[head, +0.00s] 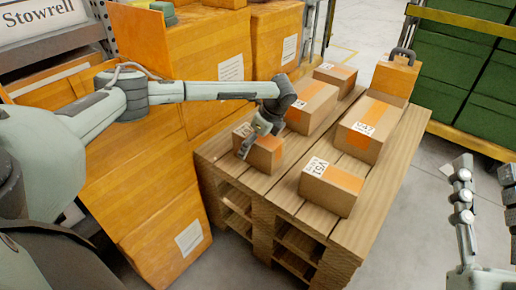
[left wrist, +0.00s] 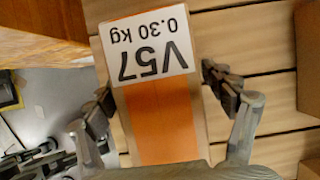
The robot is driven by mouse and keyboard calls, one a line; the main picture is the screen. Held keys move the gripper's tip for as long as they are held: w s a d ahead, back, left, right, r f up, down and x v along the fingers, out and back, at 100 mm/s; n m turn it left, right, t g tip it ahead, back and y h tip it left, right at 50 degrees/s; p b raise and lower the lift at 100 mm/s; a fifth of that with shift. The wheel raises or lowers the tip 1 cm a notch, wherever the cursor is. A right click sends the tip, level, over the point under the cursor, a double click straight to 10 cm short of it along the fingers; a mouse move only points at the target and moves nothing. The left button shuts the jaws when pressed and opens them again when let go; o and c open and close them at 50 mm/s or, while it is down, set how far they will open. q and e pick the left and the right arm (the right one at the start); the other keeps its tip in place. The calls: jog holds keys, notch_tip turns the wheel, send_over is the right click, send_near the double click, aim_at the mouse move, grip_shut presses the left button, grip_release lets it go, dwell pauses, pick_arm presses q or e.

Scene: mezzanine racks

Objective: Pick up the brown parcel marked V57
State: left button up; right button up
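The brown parcel marked V57 (left wrist: 160,120) has an orange stripe and a white label reading V57 0.30 kg, upside down in the left wrist view. In the head view this parcel (head: 266,155) sits at the near left edge of the wooden pallet, partly hidden by my left gripper (head: 257,140). In the left wrist view my left gripper (left wrist: 160,88) is open, one finger on each side of the parcel. The right finger looks slightly apart from it; contact on the left is unclear. My right gripper (head: 485,168) is open and empty at the right, away from the pallet.
Large orange cartons (head: 190,60) stand left; green crates (head: 465,65) stand right.

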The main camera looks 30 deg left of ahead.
pick_arm(q)
jog(key=c, duration=1.5)
